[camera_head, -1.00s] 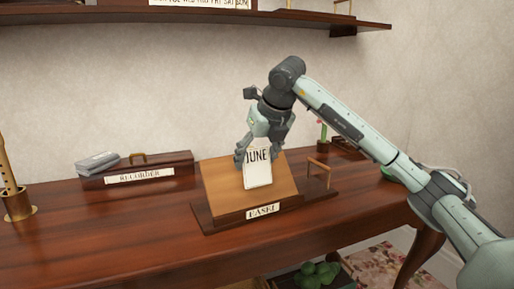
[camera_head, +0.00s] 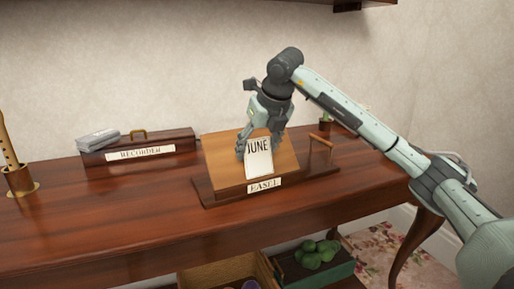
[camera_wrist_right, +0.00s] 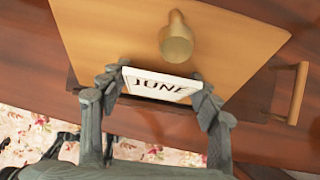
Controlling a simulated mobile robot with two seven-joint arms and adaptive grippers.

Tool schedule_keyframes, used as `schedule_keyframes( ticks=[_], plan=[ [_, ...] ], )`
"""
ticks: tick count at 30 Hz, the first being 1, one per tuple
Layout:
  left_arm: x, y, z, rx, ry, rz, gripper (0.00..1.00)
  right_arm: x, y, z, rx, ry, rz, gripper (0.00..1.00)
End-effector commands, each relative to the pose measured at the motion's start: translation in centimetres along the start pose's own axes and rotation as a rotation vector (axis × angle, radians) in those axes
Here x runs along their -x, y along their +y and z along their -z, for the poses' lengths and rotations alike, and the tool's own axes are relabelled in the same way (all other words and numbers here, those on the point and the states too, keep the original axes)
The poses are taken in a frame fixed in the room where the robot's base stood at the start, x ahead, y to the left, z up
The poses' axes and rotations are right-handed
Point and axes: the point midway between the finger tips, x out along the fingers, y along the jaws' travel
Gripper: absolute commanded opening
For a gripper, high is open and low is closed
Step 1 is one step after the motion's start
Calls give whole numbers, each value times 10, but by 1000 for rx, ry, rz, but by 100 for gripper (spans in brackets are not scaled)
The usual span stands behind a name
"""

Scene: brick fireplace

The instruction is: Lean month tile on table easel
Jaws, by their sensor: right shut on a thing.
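The month tile (camera_head: 259,167) is a white plate marked JUNE. My right gripper (camera_head: 259,147) is shut on it, a finger at each side near the top. The tile is in front of the sloped wooden board of the table easel (camera_head: 218,158), its lower edge close to the front ledge above the EASEL label (camera_head: 264,184). I cannot tell whether it touches board or ledge. The right wrist view shows the tile (camera_wrist_right: 160,84) between the fingers, and a round golden-brown peg (camera_wrist_right: 177,42) over the board. My left gripper is not in view.
A RECORDER box (camera_head: 150,147) with a grey object (camera_head: 97,139) on it stands left of the easel. A recorder (camera_head: 8,140) stands upright at the far left. A wooden handle (camera_head: 320,150) rises at the easel's right. The front tabletop is clear. A shelf (camera_head: 360,5) hangs above.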

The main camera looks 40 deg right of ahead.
Motion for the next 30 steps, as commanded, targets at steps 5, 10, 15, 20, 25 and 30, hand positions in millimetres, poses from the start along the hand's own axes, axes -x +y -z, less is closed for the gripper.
schedule_keyframes(
  ticks=[5, 10, 15, 20, 25, 30],
  plan=[
    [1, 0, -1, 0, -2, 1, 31, -3, 0, 2, 1, 4, 1, 29],
    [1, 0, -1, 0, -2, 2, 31, -4, 0, 2, 1, 5, 1, 29],
    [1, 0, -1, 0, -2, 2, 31, -4, 0, 2, 1, 5, 1, 82],
    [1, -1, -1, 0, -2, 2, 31, -3, 0, 2, 1, 3, 1, 87],
    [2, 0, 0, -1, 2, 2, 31, -2, 0, 1, 1, 3, 1, 87],
    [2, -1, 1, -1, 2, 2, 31, 12, 0, 0, 1, -1, -1, 87]
  ],
)
